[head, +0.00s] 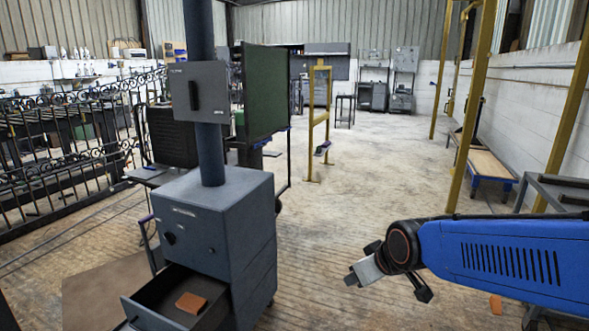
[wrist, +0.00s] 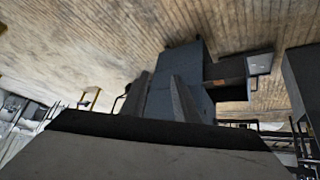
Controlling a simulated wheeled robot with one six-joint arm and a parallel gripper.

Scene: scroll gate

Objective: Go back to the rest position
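My gripper (head: 362,272) is in the air at the right of the head view, at the end of my blue arm. It is apart from the cabinet. In the wrist view two grey fingers (wrist: 162,88) stand apart with nothing between them. The grey-blue cabinet (head: 203,225) stands left of my gripper, with its lower drawer (head: 148,307) pulled out. An orange-brown block (head: 190,303) lies in the drawer. The cabinet also shows tilted in the wrist view, beyond the fingers.
A dark post with a grey box (head: 200,92) rises at the cabinet. A black scroll gate (head: 70,150) stands at the left. Yellow posts (head: 470,110) and a bench (head: 487,165) line the right. The middle floor (head: 370,180) is clear.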

